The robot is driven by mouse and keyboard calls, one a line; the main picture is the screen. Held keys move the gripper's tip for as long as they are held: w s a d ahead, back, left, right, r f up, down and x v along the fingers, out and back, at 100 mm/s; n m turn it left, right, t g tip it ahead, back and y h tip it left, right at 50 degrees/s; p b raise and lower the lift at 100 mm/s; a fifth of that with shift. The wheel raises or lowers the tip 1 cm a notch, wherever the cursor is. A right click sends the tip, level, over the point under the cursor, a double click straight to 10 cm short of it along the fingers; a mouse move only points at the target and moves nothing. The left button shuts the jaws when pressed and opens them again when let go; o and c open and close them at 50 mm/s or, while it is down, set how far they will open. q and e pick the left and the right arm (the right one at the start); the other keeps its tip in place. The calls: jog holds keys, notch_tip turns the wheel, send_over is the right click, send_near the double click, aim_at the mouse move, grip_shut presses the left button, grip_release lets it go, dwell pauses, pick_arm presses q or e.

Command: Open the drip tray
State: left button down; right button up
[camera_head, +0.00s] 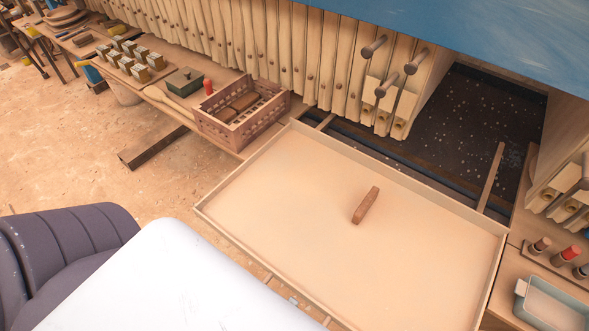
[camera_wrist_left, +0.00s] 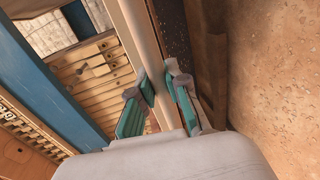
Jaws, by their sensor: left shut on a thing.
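The drip tray (camera_head: 330,230) is a wide, shallow, pale wooden tray with a low rim. In the head view it sticks out from beneath the press towards me, its near edge partly hidden by my white arm. A small brown block (camera_head: 366,205) lies in it. In the left wrist view my left gripper (camera_wrist_left: 156,86) has teal fingers on both sides of a long pale strip (camera_wrist_left: 143,40), which looks like the tray's rim or front edge. It is shut on that strip. In the head view its fingers are mostly hidden behind my arm. My right gripper is not in view.
Upright filter plates (camera_head: 240,45) line the press behind the tray, beside a dark speckled opening (camera_head: 470,125). A brown crate (camera_head: 240,115) stands by the tray's left corner. A blue-grey bin (camera_head: 550,305) is at lower right. Bare floor (camera_head: 60,150) lies left.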

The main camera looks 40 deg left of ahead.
pick_arm(q)
jog(key=shift+s, duration=0.3)
jog(key=c, duration=1.1)
grip_release()
jog(key=shift+w, duration=0.1)
jog(key=shift+c, duration=0.2)
jog(key=v, duration=1.2)
